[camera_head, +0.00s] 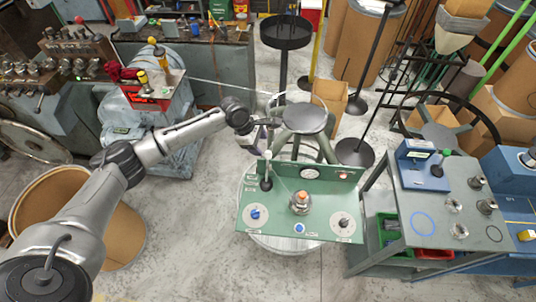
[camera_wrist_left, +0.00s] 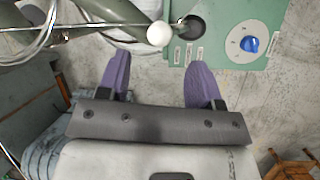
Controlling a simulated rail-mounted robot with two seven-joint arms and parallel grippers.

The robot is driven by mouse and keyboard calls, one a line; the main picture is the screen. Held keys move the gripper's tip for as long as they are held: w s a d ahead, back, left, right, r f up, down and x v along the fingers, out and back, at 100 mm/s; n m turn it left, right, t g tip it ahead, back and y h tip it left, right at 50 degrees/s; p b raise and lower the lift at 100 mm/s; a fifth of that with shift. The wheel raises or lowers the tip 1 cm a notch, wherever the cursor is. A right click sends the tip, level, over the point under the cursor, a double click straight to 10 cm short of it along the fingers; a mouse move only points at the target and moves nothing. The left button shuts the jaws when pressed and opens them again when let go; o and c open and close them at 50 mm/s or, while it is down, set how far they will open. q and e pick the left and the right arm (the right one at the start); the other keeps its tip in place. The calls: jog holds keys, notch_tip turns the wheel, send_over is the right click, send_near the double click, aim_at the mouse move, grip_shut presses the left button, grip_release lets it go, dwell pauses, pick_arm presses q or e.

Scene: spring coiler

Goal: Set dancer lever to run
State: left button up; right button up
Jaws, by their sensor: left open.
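The dancer lever has a white ball knob (camera_head: 268,155) and a black base (camera_head: 266,184) at the left of the green control panel (camera_head: 270,222). In the left wrist view the white knob (camera_wrist_left: 158,33) lies just beyond the gap between my purple fingertips, with the round black base to its right. My left gripper (camera_head: 257,140) is close behind the knob, at the panel's far left corner. In the left wrist view my left gripper (camera_wrist_left: 158,72) is open with nothing between its fingers. The labels beside the lever are too small to read. My right gripper is not in view.
A thin wire runs above the panel. A grey-green cart (camera_head: 392,225) stands to the right. A round stool-like top (camera_head: 304,118) is behind.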

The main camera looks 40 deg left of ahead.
aim_at(266, 152)
pick_arm(q)
jog(key=x, duration=0.7)
jog(key=shift+w+d+f, duration=0.1)
jog(key=shift+f, duration=0.2)
jog(key=shift+c, duration=0.3)
grip_shut()
